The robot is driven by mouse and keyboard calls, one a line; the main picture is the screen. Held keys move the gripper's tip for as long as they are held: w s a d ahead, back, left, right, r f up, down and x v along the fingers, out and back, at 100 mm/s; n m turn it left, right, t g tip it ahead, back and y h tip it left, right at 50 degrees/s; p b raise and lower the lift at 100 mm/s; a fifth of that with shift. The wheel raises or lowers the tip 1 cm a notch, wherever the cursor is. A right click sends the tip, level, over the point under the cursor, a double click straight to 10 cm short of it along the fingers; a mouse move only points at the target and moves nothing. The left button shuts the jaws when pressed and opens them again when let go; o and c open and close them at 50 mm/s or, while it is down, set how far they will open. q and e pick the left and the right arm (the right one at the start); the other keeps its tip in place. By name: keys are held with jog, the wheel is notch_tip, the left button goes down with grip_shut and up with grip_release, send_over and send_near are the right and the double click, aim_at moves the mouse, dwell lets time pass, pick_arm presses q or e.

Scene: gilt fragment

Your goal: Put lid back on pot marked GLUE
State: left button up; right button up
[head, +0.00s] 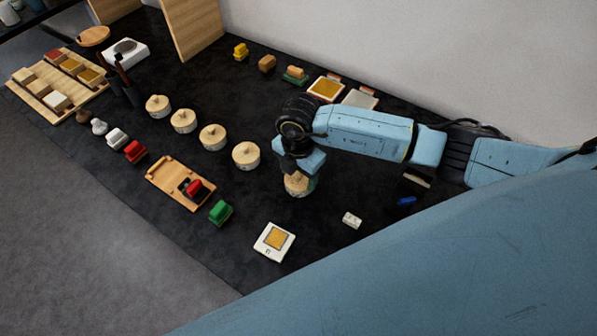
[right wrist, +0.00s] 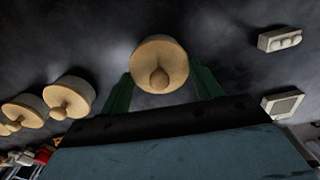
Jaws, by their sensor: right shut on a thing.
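My right gripper (head: 300,178) reaches down over a round pot (head: 297,192) with a pale wooden lid (head: 293,181). In the right wrist view, the lid with its round knob (right wrist: 159,77) is between the two green fingers of the right gripper (right wrist: 160,90), shut on it. The whitish pot side shows below the lid; whether the lid is fully seated cannot be told. Several similar lidded pots stand in a row to the left, the nearest being this lidded pot (head: 246,156). No GLUE marking is readable. My left gripper is not in view.
A white card with a gold square (head: 275,241) lies in front, with a small white block (head: 352,220) and a blue item (head: 407,201) to its right. A wooden tray (head: 168,181) and green block (head: 221,213) lie front left. Two framed pads (head: 326,88) are behind.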

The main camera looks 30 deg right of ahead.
dwell(0.4)
jog(key=o, duration=1)
jog(key=shift+o, duration=0.6)
jog(key=shift+o, duration=0.8)
jog(key=shift+r+p, duration=3.2)
jog(key=shift+r, duration=0.3)
jog(key=shift+c, duration=0.4)
